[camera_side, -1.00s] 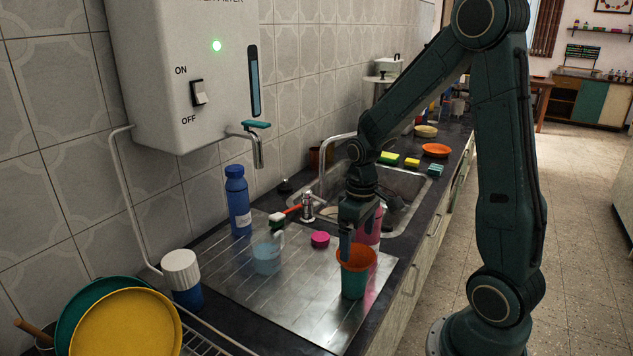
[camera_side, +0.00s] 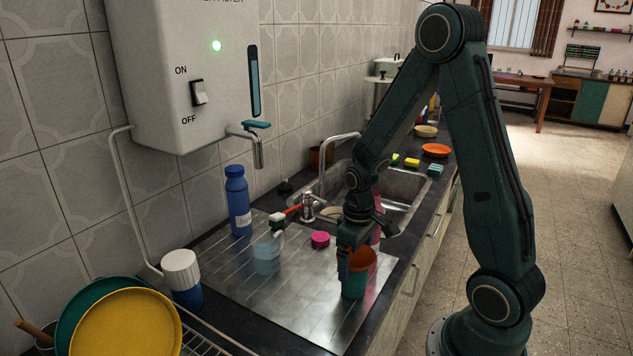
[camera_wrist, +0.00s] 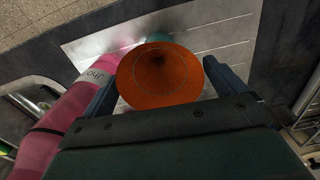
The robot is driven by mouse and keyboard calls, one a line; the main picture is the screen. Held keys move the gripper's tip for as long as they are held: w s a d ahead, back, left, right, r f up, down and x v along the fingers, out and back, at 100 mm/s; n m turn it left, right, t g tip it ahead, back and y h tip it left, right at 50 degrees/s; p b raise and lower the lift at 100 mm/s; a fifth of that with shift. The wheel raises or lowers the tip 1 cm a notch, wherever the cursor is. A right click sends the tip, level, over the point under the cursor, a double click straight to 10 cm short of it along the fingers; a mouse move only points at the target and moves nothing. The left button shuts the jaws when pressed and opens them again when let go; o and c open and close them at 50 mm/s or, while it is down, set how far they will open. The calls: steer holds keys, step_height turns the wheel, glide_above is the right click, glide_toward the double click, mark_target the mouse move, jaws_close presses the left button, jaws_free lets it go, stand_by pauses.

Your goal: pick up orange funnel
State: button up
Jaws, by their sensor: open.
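The orange funnel (camera_side: 363,256) sits in the mouth of a teal tumbler (camera_side: 354,284) on the steel drainboard. In the wrist view the round orange funnel (camera_wrist: 160,75) lies between the two fingers of my gripper (camera_wrist: 160,85), one finger on each side. My gripper (camera_side: 357,262) is open and lowered around the funnel in the side view, where it hides part of the funnel. I cannot tell whether the fingers touch it. A bit of teal (camera_wrist: 159,39) shows beyond the funnel in the wrist view.
A pink bottle (camera_wrist: 75,100) stands close beside my left finger. On the drainboard (camera_side: 305,300) are a clear mug (camera_side: 267,256) and a pink lid (camera_side: 320,239). A blue bottle (camera_side: 238,200) and the sink (camera_side: 405,185) are farther back.

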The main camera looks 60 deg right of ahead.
steer(key=shift+f, duration=0.75)
steer(key=c, duration=1)
